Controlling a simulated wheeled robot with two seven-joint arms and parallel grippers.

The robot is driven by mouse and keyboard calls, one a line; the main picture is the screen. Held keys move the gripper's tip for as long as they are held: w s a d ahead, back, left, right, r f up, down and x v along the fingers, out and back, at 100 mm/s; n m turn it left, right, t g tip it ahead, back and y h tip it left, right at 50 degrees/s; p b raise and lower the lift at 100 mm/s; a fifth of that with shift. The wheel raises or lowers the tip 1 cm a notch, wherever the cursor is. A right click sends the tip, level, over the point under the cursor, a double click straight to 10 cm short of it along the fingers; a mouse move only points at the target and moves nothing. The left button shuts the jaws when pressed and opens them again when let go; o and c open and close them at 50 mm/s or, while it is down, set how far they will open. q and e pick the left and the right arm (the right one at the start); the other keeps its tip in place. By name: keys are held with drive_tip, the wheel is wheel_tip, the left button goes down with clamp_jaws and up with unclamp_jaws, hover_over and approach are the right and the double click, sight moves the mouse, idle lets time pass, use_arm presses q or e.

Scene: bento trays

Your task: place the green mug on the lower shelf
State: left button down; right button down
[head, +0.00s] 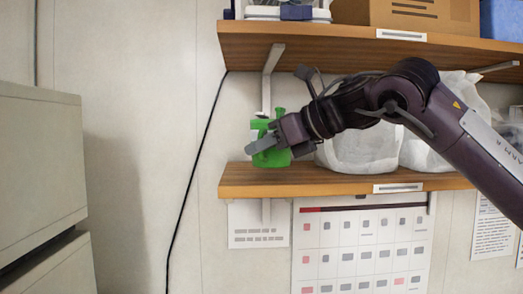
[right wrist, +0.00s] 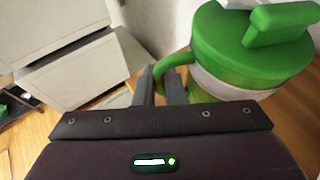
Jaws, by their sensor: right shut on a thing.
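The green mug (head: 272,158) is at the left end of the lower shelf (head: 300,182) in the head view, upright, its base at about the shelf's top surface. I cannot tell whether it touches the board. My right gripper (head: 263,146) reaches in from the right and is shut on the mug. The right wrist view shows the mug (right wrist: 250,75) with its green lid and a white band, and my right gripper's fingertips (right wrist: 162,84) at its handle (right wrist: 172,62). Wood shows below the mug there. My left gripper is not in view.
White bags (head: 360,150) stand on the lower shelf right of the mug, behind my arm. The upper shelf (head: 330,45) holds a cardboard box (head: 420,14). A bracket (head: 268,80) and black cable (head: 200,150) are near the left end. A grey cabinet (head: 40,160) stands at left.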

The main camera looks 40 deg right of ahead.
drive_tip(key=shift+f, duration=0.45)
drive_tip(key=shift+w+d+f, duration=0.1)
drive_tip(key=shift+f, duration=0.55)
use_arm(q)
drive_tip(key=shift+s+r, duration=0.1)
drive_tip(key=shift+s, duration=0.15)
use_arm(e)
drive_tip(key=c, duration=1.5)
unclamp_jaws()
drive_tip(key=shift+f, duration=0.1)
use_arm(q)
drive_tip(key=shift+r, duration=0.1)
